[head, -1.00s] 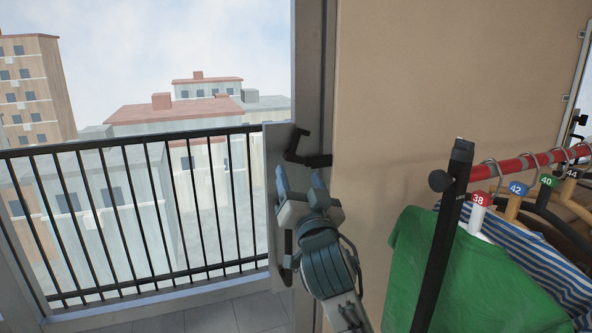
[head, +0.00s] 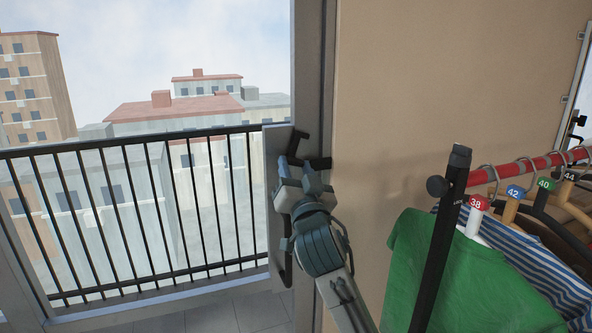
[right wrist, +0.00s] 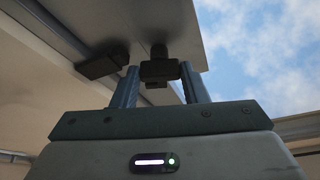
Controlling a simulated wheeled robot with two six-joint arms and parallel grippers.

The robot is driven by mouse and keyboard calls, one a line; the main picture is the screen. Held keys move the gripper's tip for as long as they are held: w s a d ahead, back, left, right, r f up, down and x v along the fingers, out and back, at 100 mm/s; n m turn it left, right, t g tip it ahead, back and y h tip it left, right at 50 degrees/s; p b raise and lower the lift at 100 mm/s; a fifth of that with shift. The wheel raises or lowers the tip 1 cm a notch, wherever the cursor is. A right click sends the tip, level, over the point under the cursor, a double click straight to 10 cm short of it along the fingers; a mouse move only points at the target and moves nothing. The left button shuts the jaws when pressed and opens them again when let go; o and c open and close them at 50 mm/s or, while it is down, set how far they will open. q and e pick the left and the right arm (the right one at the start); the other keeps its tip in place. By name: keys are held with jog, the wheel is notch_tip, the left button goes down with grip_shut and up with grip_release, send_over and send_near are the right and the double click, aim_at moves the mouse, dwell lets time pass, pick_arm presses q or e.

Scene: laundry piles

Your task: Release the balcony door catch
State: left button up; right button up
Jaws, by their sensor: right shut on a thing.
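The balcony door (head: 272,142) shows edge-on as a grey panel at the jamb. Its black catch (head: 298,135) is a hooked piece at the door's edge, partly hidden by my fingers. My right gripper (head: 303,168) comes up from below and is shut on the catch. In the right wrist view the dark catch body (right wrist: 159,70) sits between my two fingers (right wrist: 158,86). A separate black block (right wrist: 103,62) is fixed on the frame to the left of it; it also shows in the head view (head: 321,163). My left gripper is out of view.
A dark pull handle (head: 286,272) is lower on the door, behind my forearm. A clothes rail (head: 530,168) with numbered hangers and a green garment (head: 425,265) stands close on the right. A balcony railing (head: 130,145) runs across the left. A beige wall (head: 430,80) lies beyond the jamb.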

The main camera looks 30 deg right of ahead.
jog(key=n+y, duration=0.1)
jog(key=n, duration=0.2)
jog(key=n+t+y, duration=0.1)
jog(key=n+y, duration=0.1)
jog(key=shift+d+n+p, duration=0.15)
jog(key=shift+n+p, duration=0.25)
jog(key=o, duration=1)
jog(key=shift+f, duration=0.1)
